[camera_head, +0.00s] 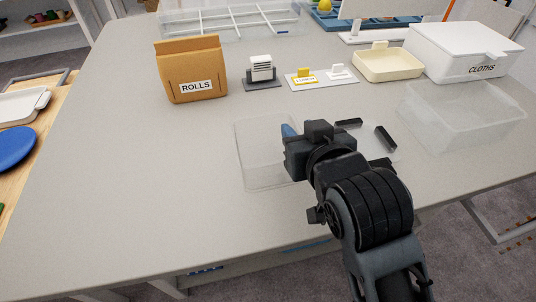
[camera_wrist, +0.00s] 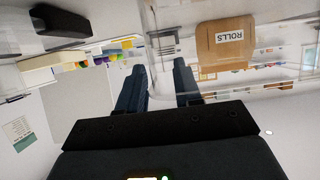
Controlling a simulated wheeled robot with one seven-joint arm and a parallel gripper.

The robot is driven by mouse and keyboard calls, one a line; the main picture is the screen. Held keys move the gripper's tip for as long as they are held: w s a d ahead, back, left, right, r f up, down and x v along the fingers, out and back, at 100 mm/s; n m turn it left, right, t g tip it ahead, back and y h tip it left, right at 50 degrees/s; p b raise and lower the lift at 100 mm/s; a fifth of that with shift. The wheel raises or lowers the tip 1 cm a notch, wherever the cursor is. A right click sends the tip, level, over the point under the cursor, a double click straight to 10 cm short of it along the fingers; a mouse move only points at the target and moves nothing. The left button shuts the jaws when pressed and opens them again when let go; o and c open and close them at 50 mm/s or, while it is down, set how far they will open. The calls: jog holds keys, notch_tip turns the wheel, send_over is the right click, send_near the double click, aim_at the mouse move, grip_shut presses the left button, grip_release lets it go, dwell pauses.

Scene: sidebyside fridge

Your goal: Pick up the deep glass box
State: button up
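A clear glass box (camera_head: 262,160) stands on the grey table, left of and partly behind my gripper. Its walls are see-through, so its far right extent is hard to make out. My gripper (camera_head: 290,131) is low over the box's right part, and a blue fingertip shows against the glass. In the wrist view my gripper (camera_wrist: 162,85) has two dark blue fingers with a gap between them. Clear glass edges (camera_wrist: 148,35) run close to the fingers. I cannot tell whether a wall lies between them; no firm grip shows.
A second clear box (camera_head: 462,118) stands at the right. Behind are a ROLLS bag (camera_head: 190,70), a small card holder (camera_head: 262,72), a cream tray (camera_head: 388,66) and a white CLOTHS box (camera_head: 462,50). Black bars (camera_head: 386,138) lie right of my gripper. The front left table is clear.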

jog(key=shift+w+a+f, duration=0.1)
jog(key=shift+w+f, duration=0.1)
jog(key=shift+w, duration=0.15)
grip_shut()
jog(key=shift+r, duration=0.1)
dwell(1.1)
